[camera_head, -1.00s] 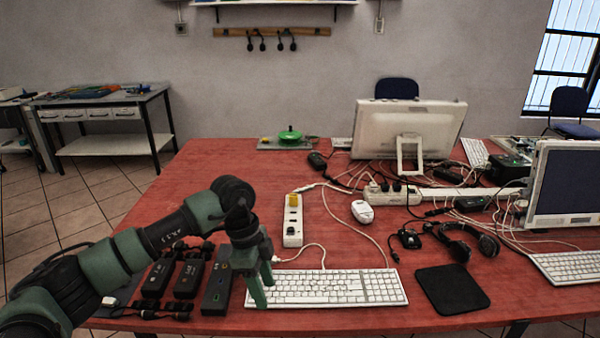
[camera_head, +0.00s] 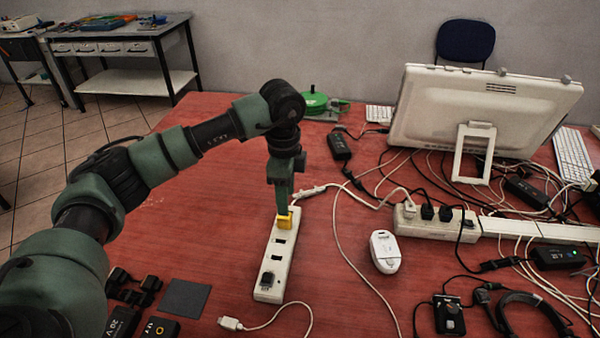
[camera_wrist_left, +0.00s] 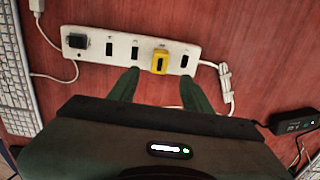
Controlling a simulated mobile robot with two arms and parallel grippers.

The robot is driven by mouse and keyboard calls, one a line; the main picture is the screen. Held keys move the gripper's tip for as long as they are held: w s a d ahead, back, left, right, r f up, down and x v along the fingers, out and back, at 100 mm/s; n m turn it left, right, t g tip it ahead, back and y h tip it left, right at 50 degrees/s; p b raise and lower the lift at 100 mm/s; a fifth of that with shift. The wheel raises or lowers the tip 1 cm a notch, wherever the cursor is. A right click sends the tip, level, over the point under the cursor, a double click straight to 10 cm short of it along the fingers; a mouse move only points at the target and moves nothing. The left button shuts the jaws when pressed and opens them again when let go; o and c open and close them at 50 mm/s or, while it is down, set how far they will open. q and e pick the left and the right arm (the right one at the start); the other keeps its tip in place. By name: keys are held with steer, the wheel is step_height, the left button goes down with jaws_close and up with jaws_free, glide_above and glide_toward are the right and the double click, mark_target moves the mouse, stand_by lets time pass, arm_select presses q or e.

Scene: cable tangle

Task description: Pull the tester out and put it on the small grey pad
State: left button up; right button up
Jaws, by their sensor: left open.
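The tester is a yellow block (camera_head: 285,224) seated in a socket near the far end of a white power strip (camera_head: 262,290). It also shows in the left wrist view (camera_wrist_left: 159,62), close to the strip's right end. My left gripper (camera_head: 283,203) points down just above the tester and partly covers it. In the left wrist view its fingers (camera_wrist_left: 162,90) are apart, one on either side of the tester's line, with nothing between the tips. The small dark grey pad (camera_head: 186,298) lies bare on the red table, left of the strip. My right gripper is not in view.
A black plug (camera_head: 267,281) sits in the strip's near end. Black adapters (camera_head: 135,287) lie left of the pad. A white mouse-like device (camera_head: 384,252) and loose cables lie to the right. A monitor (camera_head: 482,112) stands behind them.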

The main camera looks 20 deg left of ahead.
mark_target(285, 222)
arm_select(q)
steer(key=shift+w+f, duration=0.15)
steer(key=shift+f, duration=0.25)
steer(key=f, duration=0.5)
steer(key=shift+s+f+p, duration=0.2)
steer(key=shift+f+p, duration=0.1)
steer(key=shift+f, duration=0.55)
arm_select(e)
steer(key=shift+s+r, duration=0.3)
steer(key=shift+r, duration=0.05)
arm_select(q)
steer(key=c, duration=1.1)
jaws_close()
